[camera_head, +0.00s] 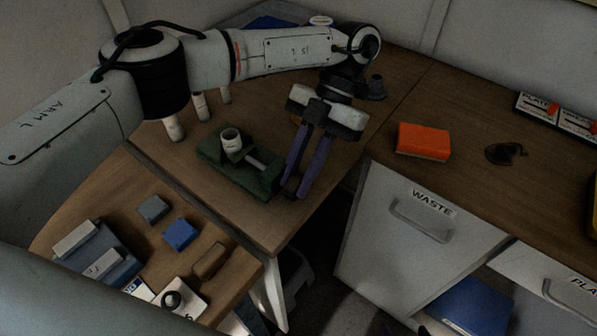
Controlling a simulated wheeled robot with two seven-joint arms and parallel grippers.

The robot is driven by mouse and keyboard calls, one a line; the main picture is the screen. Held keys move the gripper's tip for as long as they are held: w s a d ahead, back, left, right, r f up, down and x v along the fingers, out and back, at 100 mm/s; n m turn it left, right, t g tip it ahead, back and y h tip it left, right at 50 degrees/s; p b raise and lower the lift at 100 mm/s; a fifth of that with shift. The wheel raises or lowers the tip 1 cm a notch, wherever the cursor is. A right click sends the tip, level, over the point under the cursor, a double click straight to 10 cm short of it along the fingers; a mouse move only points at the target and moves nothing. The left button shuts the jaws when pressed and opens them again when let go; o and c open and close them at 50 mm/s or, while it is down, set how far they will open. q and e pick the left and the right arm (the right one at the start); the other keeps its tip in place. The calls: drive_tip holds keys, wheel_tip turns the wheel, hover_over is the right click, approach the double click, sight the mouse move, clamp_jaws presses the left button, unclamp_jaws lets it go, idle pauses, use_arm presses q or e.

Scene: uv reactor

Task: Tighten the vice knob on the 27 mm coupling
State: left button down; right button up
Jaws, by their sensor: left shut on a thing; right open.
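A green vice (222,164) sits on the wooden bench in the head view. A pale grey hollow coupling (230,136) stands upright in it, its open end up. A light screw rod (256,162) runs from the jaw toward the vice's right end. My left gripper (295,190) reaches down with two purple fingers at that right end. It is shut on the vice knob (290,186), a small dark piece mostly hidden between the fingertips. I cannot tell how firmly the vice jaw presses on the coupling. My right gripper is not in view.
Pale posts (174,129) stand behind the vice, under my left arm. An orange block (423,141) lies on the right bench, above the WASTE drawer (400,235). Grey, blue and brown blocks (180,234) lie on the lower left bench. An open gap separates the benches.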

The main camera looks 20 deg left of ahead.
idle(0.3)
use_arm(q)
drive_tip(key=c, duration=1.9)
unclamp_jaws()
drive_tip(key=shift+o, duration=0.2)
drive_tip(key=v, duration=0.7)
drive_tip(key=shift+w+r, duration=0.15)
drive_tip(key=shift+w, duration=0.05)
